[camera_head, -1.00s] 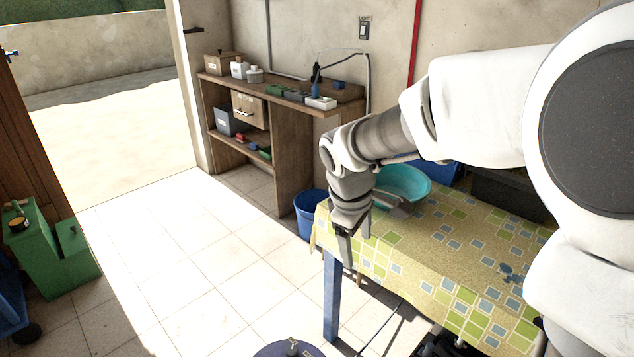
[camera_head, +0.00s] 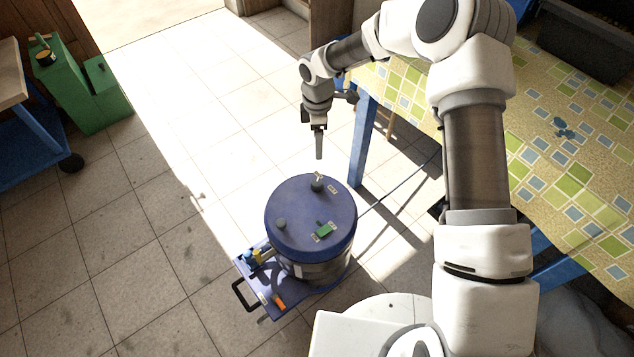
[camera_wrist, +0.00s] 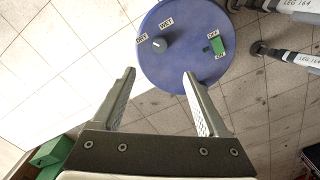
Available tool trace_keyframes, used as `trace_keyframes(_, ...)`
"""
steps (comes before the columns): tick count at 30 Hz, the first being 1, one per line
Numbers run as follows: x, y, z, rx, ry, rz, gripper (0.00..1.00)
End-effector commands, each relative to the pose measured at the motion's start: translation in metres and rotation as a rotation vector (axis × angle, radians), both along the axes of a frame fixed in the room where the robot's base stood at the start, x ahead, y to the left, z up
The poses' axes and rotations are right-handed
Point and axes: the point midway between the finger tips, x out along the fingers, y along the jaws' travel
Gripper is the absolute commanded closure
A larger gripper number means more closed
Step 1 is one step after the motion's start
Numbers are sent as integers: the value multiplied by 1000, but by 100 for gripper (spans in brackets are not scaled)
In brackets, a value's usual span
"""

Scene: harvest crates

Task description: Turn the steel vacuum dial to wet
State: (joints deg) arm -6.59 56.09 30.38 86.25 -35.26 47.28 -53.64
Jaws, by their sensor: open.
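My gripper (camera_head: 319,154) points down beyond and above the lid, apart from the dial. In the wrist view its open, empty fingers (camera_wrist: 159,75) show below the dial.
A green switch (camera_head: 323,229) and a grey knob (camera_head: 281,224) also stand on the lid. A cloth-covered table (camera_head: 480,140) with blue legs is at the right. A cable runs from the vacuum towards it.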

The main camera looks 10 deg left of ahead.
Motion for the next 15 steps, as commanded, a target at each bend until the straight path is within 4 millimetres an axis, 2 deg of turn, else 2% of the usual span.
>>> trace_keyframes(8, -1, 3, -31, 4, 6, 14, 24)
trace_keyframes(15, -1, 3, -83, 2, 8, 14, 24)
